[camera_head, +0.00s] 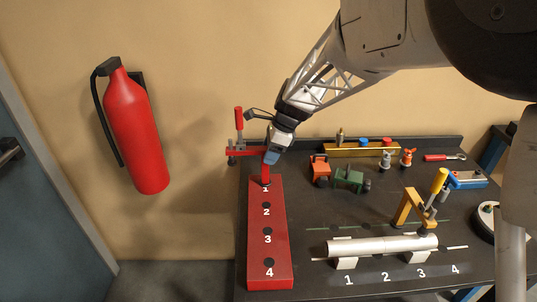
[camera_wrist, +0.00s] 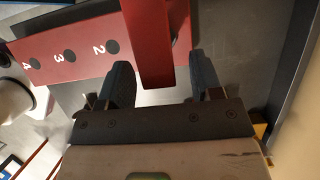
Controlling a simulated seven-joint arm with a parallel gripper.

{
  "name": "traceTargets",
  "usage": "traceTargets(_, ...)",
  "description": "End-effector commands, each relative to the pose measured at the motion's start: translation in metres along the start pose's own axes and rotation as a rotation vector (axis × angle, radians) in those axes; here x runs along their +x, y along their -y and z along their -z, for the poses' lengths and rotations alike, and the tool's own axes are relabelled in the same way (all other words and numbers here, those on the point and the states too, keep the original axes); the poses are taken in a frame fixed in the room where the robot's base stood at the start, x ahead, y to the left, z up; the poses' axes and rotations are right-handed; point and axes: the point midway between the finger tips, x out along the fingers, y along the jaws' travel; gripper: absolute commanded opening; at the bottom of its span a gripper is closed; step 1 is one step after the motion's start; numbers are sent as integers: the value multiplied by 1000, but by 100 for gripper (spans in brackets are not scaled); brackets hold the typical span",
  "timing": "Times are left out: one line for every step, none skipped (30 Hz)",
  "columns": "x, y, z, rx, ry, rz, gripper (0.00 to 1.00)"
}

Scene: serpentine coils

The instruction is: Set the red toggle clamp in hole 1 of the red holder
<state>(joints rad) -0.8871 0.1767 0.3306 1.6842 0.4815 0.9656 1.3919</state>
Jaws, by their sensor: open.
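The red toggle clamp (camera_head: 266,172) stands upright at hole 1 of the red holder (camera_head: 254,256), its post meeting the holder's far end. Its bar and red handle stick out to the left above the holder. My gripper (camera_head: 271,156) is at the clamp's upper post. In the wrist view, my open fingers (camera_wrist: 162,82) lie on either side of the clamp's red body (camera_wrist: 153,40), with a gap showing beside it. Holes 2, 3 and 4 of the holder (camera_wrist: 88,34) are empty. The clamp hides hole 1 in the wrist view.
On the dark table (camera_head: 310,222), a silver pipe (camera_head: 380,246) rests on white supports, with a yellow clamp (camera_head: 410,208) at it. Orange (camera_head: 320,168) and green (camera_head: 349,178) clamps stand behind. A yellow rack (camera_head: 362,150) is at the back. A red extinguisher (camera_head: 135,130) hangs on the wall.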

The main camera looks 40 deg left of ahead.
Motion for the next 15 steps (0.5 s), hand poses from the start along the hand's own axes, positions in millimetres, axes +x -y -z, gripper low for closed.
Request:
traceTargets(-6,0,0,0,0,2,59)
traceTargets(-10,0,0,0,0,2,59)
traceTargets(-15,0,0,0,0,2,59)
traceTargets(-19,0,0,-1,0,2,59)
traceTargets(-22,0,0,-1,0,2,59)
traceTargets(-28,1,0,0,0,2,59)
traceTargets(-31,1,0,0,0,2,59)
traceTargets(-35,1,0,0,0,2,59)
traceTargets(-40,0,0,0,0,1,59)
traceTargets(-44,0,0,0,0,1,59)
traceTargets(-47,0,0,0,0,1,59)
traceTargets(-51,0,0,0,0,1,59)
traceTargets(-54,0,0,0,0,1,59)
traceTargets(-56,0,0,0,0,0,59)
traceTargets(-59,0,0,0,1,0,59)
